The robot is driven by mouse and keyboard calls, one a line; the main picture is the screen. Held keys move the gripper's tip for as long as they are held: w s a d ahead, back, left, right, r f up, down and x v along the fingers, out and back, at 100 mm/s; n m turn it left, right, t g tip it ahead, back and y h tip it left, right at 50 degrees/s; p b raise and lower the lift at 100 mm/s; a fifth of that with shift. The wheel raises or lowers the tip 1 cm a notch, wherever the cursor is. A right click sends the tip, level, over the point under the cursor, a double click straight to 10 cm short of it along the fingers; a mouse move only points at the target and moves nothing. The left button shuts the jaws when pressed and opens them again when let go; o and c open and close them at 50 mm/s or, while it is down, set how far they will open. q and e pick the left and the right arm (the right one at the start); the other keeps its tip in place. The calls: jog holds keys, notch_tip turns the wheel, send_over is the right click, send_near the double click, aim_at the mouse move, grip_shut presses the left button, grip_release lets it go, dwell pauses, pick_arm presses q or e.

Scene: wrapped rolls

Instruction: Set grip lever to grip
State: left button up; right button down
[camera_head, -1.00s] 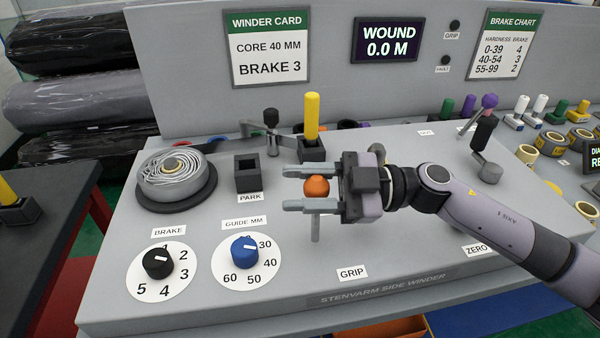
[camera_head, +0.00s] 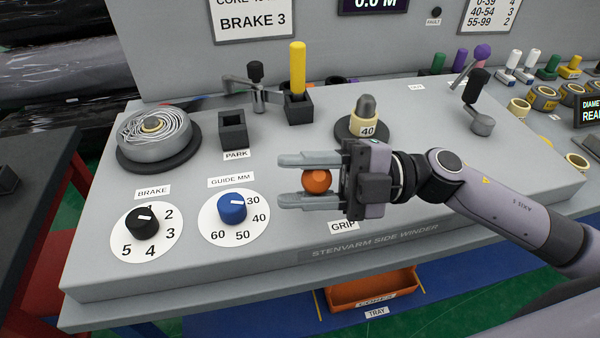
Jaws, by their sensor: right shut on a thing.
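The grip lever's orange ball knob (camera_head: 317,181) sits between the two grey fingers of my right gripper (camera_head: 303,181), which is shut on it. The lever's shaft is hidden under the knob and gripper. The knob is just behind and left of the GRIP label (camera_head: 343,226) on the sloping grey winder panel (camera_head: 95,262). My right arm comes in from the right. My left gripper is not in view.
A spindle with a 40 core (camera_head: 367,127) stands right behind the gripper. The brake dial (camera_head: 142,222) and blue guide dial (camera_head: 231,208) are to the left. A yellow post (camera_head: 297,68) and park socket (camera_head: 233,130) stand behind. An orange tray (camera_head: 372,286) is below the panel.

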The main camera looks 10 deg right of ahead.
dwell(0.3)
jog(key=c, duration=0.7)
grip_release()
jog(key=shift+d, duration=0.1)
jog(key=d, duration=0.2)
jog(key=d+b, duration=0.1)
jog(key=d, duration=0.1)
jog(key=d+f+b, duration=0.1)
jog(key=d, duration=0.1)
jog(key=shift+s+d, duration=0.2)
jog(key=shift+s, duration=0.05)
jog(key=shift+d+r, duration=0.15)
jog(key=shift+d, duration=0.15)
jog(key=shift+s, duration=0.1)
